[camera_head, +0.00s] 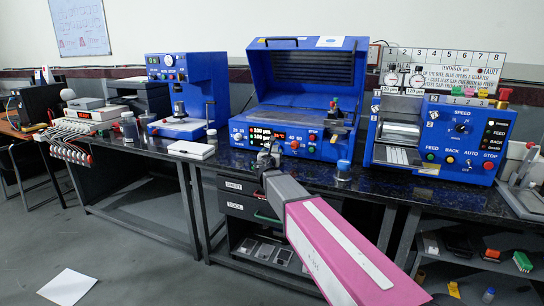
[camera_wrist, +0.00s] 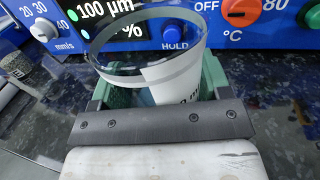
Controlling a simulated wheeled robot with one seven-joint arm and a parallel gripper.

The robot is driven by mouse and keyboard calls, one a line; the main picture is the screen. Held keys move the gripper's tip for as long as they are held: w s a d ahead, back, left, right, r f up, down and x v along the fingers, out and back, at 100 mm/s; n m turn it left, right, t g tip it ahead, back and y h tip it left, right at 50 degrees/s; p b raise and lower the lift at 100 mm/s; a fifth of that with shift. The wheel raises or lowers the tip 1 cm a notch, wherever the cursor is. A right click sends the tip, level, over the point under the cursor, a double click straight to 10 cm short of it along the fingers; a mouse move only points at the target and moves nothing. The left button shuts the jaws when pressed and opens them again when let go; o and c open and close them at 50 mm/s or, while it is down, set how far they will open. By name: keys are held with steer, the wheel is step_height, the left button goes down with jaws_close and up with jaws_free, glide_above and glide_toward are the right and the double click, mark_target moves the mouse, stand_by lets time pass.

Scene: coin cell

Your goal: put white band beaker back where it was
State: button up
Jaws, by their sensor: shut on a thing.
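The beaker (camera_wrist: 172,76) is clear with a white band and dark print on its side. In the wrist view it stands roughly upright between the green fingers of my gripper (camera_wrist: 158,88), which is shut on it. The dark gripper bar hides its lower part. In the head view my gripper (camera_head: 268,158) is at the front of the middle blue machine (camera_head: 305,92), by its display. The beaker is too small and covered there to make out clearly. I cannot tell whether its base touches the bench.
The dark bench top (camera_head: 312,174) holds a blue-capped container (camera_head: 344,170) right of my gripper and a white block (camera_head: 191,149) to the left. Another blue machine (camera_head: 437,137) stands at right, a blue press (camera_head: 188,94) at left. Drawers (camera_head: 246,204) are below.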

steer(key=shift+f, duration=0.35)
steer(key=o, duration=1)
steer(key=shift+f, duration=0.1)
steer(key=shift+s, duration=0.2)
steer(key=s, duration=0.4)
steer(key=s+a, duration=0.1)
steer(key=s, duration=0.6)
steer(key=shift+s+a, duration=0.3)
steer(key=shift+a, duration=0.1)
